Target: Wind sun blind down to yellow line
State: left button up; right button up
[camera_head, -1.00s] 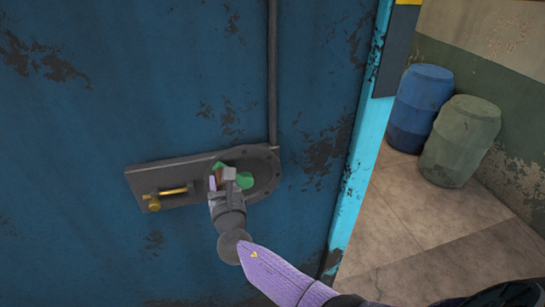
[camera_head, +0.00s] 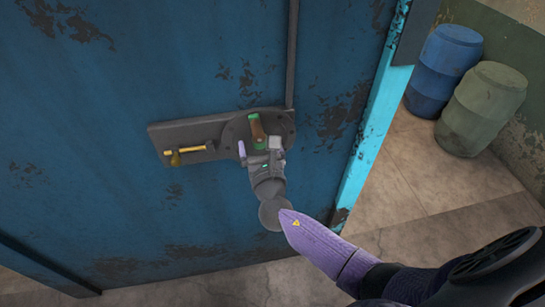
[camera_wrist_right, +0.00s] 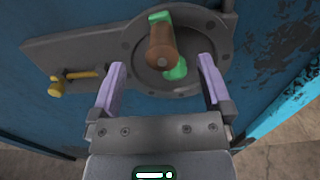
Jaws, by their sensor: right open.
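The crank has a brown handle (camera_head: 257,131) on a green arm (camera_head: 260,114), mounted on a round dark plate (camera_head: 287,124) on the blue wall. In the right wrist view the brown handle (camera_wrist_right: 161,46) points towards the camera, with green parts above and below it. My right gripper (camera_head: 259,147) is open in front of the plate's lower part. In the right wrist view its lilac fingers (camera_wrist_right: 161,70) are spread to either side of the handle, with visible gaps. My left gripper is out of view. I cannot make out the blind or the yellow line.
A brass latch (camera_head: 186,151) sits on the bracket left of the crank. A vertical pipe (camera_head: 292,60) runs up from the plate. A light-blue edge (camera_head: 370,130) ends the wall. A blue barrel (camera_head: 441,72) and green barrel (camera_head: 481,110) stand beyond open floor.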

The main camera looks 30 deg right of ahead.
jog(key=p+v, duration=0.1)
jog(key=v, duration=0.6)
jog(key=shift+s+p, duration=0.3)
jog(key=shift+s, duration=0.05)
